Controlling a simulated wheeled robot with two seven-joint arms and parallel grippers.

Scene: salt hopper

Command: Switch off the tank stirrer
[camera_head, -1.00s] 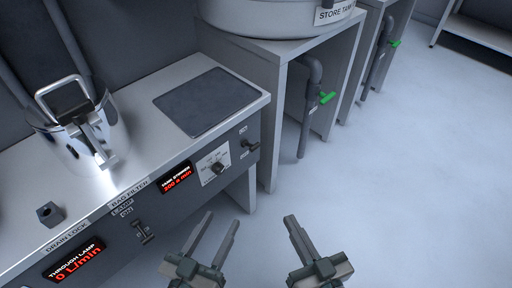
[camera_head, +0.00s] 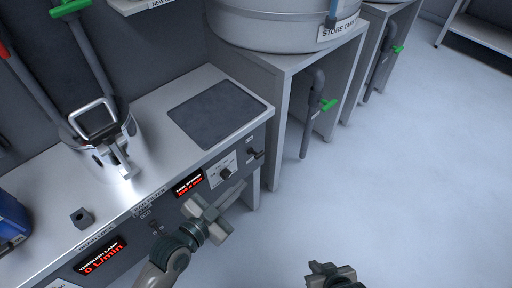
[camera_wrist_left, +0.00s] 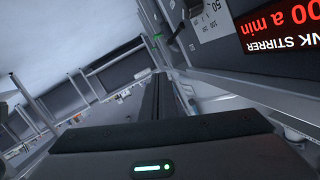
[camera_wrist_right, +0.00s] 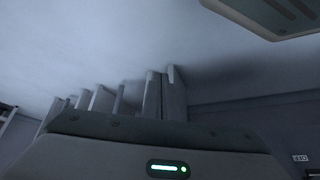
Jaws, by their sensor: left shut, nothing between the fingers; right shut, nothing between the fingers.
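The tank stirrer display (camera_head: 188,183) glows red on the dark front panel; it shows upside down in the left wrist view (camera_wrist_left: 275,28). Right of it is a pale scale plate with a black dial knob (camera_head: 226,173). Further right, near the panel's corner, is a small dark lever switch (camera_head: 255,154). My left gripper (camera_head: 240,186) is shut and empty, in front of the panel just below the dial. In the head view I cannot tell whether it touches the panel. My right gripper (camera_head: 330,267) is shut and empty, low over the floor, away from the panel.
The steel worktop (camera_head: 150,147) holds a bag filter pot (camera_head: 128,135), a small dark block (camera_head: 82,217) and a blue container (camera_head: 12,218). A store tank (camera_head: 270,25) on a stand with a green-handled valve (camera_head: 328,105) stands right. The floor at right is clear.

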